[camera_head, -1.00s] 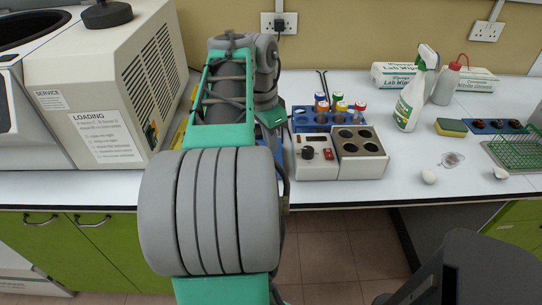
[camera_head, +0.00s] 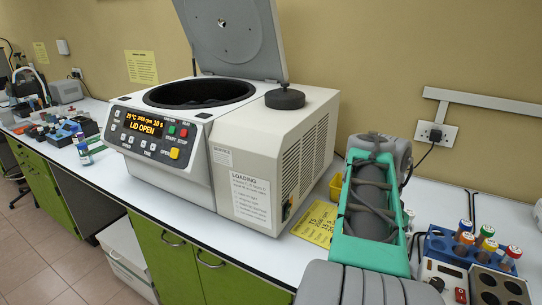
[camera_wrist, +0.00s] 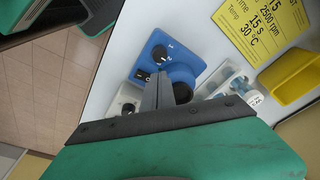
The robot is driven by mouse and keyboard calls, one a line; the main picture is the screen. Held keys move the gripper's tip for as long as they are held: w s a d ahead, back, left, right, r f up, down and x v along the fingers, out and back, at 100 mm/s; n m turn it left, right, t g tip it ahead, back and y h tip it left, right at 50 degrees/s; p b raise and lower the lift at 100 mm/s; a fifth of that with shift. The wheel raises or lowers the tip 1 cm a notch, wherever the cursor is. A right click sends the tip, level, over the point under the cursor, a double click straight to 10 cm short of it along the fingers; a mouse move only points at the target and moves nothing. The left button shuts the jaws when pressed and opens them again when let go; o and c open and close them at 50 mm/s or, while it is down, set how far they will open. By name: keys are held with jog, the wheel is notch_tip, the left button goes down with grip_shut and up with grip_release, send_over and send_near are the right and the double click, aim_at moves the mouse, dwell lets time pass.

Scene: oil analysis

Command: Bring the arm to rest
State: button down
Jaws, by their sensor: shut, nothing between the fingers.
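My gripper (camera_wrist: 158,92) shows in the wrist view as two thin grey fingers closed together with nothing between them. It points over a blue bench device (camera_wrist: 160,55) with a dark knob and a round dark top, partly hidden behind the fingers. I cannot tell whether the fingers touch the device. In the head view my green and grey arm stretches out over the bench at the lower right, and the gripper is hidden behind it.
A centrifuge (camera_head: 190,135) with its lid raised and display reading "LID OPEN" stands left of my arm. A yellow card (camera_head: 317,224) lies between them. A heating block (camera_head: 492,290) and a blue rack (camera_head: 447,248) with several capped vials stand right. Bare bench (camera_head: 105,175) shows at left.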

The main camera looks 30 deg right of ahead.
jog(key=w+a+n+t+p, duration=0.1)
jog(key=w+a+n+t, duration=0.1)
jog(key=w+a+n, duration=0.95)
jog(key=a+f+n+t+y+p, duration=0.1)
jog(key=a+n, duration=0.4)
jog(key=a, duration=0.6)
jog(key=a+f+n, duration=0.4)
jog(key=a+n, duration=0.1)
jog(key=a, duration=0.7)
jog(key=shift+s+a+t+y+p, duration=0.25)
jog(key=shift+s+t+y+p, duration=0.05)
jog(key=shift+t+y+p, duration=0.1)
